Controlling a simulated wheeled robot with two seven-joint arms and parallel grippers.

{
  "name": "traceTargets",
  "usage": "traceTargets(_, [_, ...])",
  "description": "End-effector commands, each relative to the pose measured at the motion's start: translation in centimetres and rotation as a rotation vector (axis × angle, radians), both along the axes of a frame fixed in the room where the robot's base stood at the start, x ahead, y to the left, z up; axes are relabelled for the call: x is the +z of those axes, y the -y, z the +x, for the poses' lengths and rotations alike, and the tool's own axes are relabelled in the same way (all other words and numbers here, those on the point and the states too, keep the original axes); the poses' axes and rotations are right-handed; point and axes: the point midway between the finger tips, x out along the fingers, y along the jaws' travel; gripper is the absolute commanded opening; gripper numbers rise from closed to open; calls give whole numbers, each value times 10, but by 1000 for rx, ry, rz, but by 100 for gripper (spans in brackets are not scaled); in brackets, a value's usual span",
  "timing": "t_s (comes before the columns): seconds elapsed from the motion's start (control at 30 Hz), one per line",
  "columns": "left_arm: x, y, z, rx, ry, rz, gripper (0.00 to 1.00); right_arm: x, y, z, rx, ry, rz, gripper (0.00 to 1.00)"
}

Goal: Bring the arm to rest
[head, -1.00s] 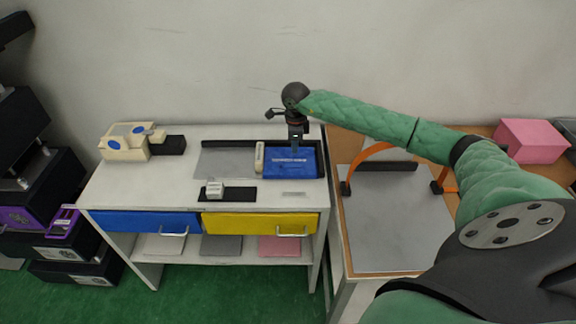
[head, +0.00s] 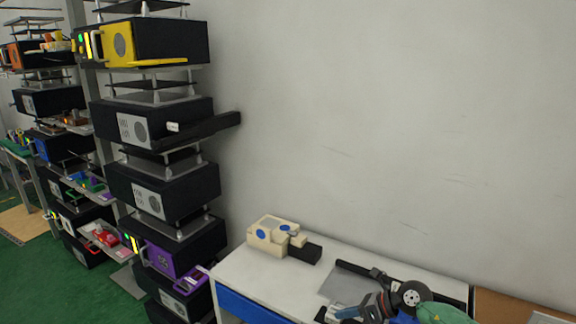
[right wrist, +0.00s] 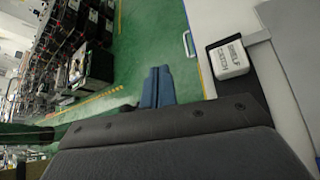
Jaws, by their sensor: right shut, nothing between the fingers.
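My right gripper (head: 350,312) shows at the bottom edge of the head view, over the white bench (head: 236,272). Its blue fingers are together and empty. They also show in the right wrist view (right wrist: 158,87), with green floor beyond them. My green-sleeved right arm (head: 440,314) comes in from the lower right, mostly cut off by the frame. A white block lettered "SHELF LATCH" (right wrist: 229,58) sits right of the fingers in the wrist view, apart from them. My left gripper is not in view.
A cream fixture with blue discs (head: 268,236) and a black block stand on the bench's left part. Left of it rises a tall stack of black units (head: 165,187), with a dark lever (head: 212,127) sticking out right. The wall above the bench is bare.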

Motion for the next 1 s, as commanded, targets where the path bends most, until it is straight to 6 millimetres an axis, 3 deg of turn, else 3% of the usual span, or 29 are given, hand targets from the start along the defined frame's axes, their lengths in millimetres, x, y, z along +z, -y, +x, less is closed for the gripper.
traceTargets(0.03, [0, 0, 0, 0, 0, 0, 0, 10, -21, -7, -37, -13, 113, 0])
traceTargets(0.1, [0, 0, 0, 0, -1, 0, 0, 28, -42, -13, -107, -35, 273, 0])
traceTargets(0.23, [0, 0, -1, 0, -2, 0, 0, 62, -63, -20, -254, -99, 560, 0])
traceTargets(0.37, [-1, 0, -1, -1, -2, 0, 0, 88, -65, -22, -428, -191, 828, 0])
traceTargets(0.53, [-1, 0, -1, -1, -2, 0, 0, 103, -42, -25, -691, -343, 1144, 0])
traceTargets(0.67, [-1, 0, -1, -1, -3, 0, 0, 95, -14, -32, -919, -485, 1352, 0])
traceTargets(0.77, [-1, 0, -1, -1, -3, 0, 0, 78, 9, -42, -1109, -606, 1488, 0])
traceTargets(1.0, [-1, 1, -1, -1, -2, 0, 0, 10, 56, -94, -1606, -926, 1709, 0])
